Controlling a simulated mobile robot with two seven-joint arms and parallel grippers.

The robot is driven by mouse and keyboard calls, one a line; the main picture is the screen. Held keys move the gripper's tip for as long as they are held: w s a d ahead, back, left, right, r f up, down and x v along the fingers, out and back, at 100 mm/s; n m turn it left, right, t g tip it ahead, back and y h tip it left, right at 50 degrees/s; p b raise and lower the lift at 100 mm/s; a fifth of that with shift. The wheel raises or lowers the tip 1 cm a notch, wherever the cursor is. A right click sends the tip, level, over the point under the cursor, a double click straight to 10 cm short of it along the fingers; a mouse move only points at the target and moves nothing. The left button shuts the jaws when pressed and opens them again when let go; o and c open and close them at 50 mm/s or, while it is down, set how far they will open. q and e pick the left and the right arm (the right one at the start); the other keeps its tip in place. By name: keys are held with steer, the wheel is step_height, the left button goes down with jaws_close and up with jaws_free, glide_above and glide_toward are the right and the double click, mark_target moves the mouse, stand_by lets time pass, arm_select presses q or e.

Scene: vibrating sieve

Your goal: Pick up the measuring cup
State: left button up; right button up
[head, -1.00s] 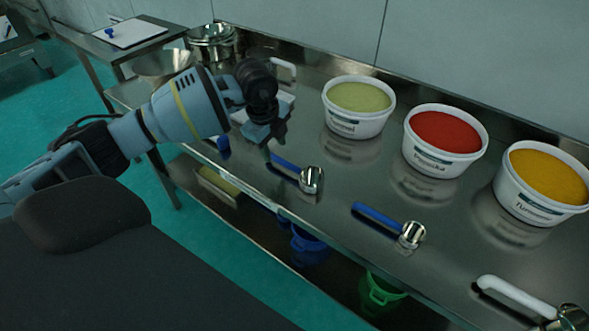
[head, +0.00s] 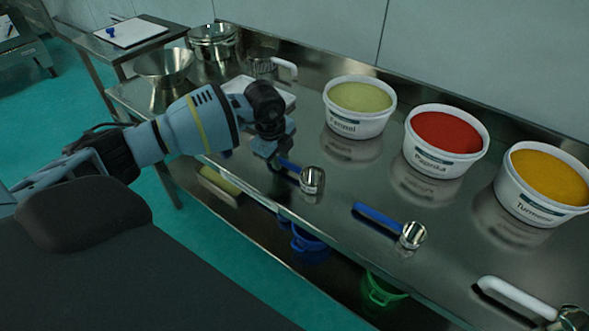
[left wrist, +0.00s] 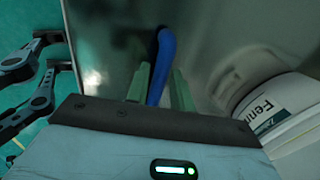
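A measuring cup with a blue handle and shiny metal bowl (head: 312,180) lies on the steel table near its front edge. My left gripper (head: 274,154) is just over the far-left end of its handle and hides part of it. In the left wrist view, the blue handle (left wrist: 166,50) runs between the two greenish fingers of my left gripper (left wrist: 160,82). The fingers stand apart with gaps beside the handle. A second blue-handled cup (head: 411,235) lies to the right. A white-handled cup (head: 515,296) lies at the lower right.
Tubs of fennel (head: 358,118), paprika (head: 444,142) and turmeric (head: 543,188) stand behind the cups; the fennel tub also shows in the left wrist view (left wrist: 280,110). A white tray (head: 240,86), metal bowl (head: 163,66) and pots (head: 212,42) are at the back left.

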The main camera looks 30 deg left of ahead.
arm_select(q)
jaws_close()
steer(key=shift+r, duration=0.15)
steer(key=shift+r, duration=0.5)
step_height(320, 180, up, 2)
steer(key=shift+r, duration=0.15)
steer(key=s+d+r, duration=0.1)
steer(key=s+d, duration=0.1)
steer(key=s, duration=1.4)
steer(key=shift+d+r, duration=0.15)
steer(key=shift+r, duration=0.1)
